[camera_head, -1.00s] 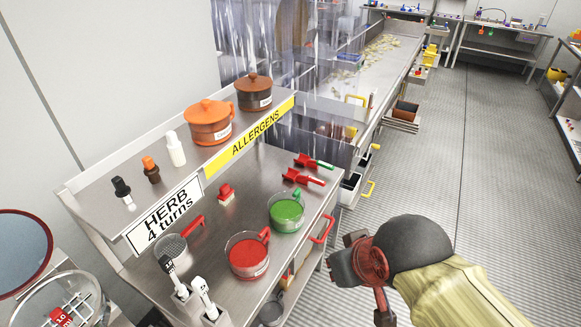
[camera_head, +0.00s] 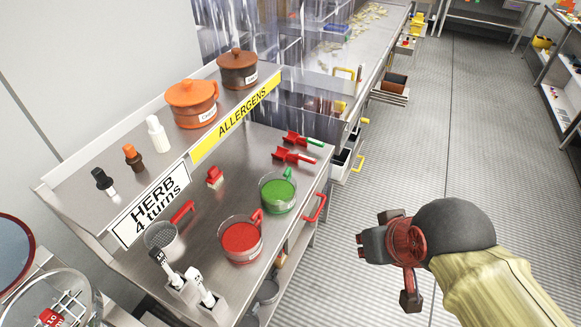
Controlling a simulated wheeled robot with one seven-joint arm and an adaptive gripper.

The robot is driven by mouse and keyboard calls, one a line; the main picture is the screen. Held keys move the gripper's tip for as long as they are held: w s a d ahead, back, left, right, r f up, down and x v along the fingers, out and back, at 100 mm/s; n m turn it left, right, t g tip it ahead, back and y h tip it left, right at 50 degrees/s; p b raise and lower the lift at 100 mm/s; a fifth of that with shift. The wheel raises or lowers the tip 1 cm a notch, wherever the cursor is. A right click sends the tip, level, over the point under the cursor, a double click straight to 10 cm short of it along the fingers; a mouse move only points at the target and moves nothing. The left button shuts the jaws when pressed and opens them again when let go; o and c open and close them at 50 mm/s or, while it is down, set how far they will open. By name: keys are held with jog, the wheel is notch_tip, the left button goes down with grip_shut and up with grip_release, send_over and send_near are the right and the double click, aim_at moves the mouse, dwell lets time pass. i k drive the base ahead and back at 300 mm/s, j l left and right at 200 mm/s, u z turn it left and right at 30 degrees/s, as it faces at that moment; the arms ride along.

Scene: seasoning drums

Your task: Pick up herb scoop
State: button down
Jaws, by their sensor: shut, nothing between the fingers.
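Two red scoops lie side by side on the back right of the lower steel shelf. The rear scoop (camera_head: 293,138) has a green handle; the front scoop (camera_head: 287,154) has a red-and-white looking handle. No label on either can be read, so I cannot tell for sure which is the herb scoop. A clear tub of green contents (camera_head: 277,191) with a green handle stands just in front of them. My gripper (camera_head: 366,243) is shut and empty, over the floor to the right of the bench, apart from both scoops.
A tub of red contents (camera_head: 241,239), a sieve (camera_head: 160,235), a small red brush (camera_head: 215,177) and white-handled tools (camera_head: 206,297) share the shelf. A red bench handle (camera_head: 316,208) sticks out toward my gripper. Pots and bottles stand on the upper shelf.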

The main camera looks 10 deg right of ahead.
aim_at(293, 137)
jog(key=u, duration=2.3)
jog(key=z, duration=2.3)
jog(key=i+l, duration=0.15)
jog(key=i, duration=0.3)
jog(key=i+l, duration=0.15)
jog(key=i, duration=0.25)
jog(key=i+l, duration=0.2)
jog(key=i, duration=0.25)
jog(key=i+l, duration=0.15)
jog(key=i, duration=0.25)
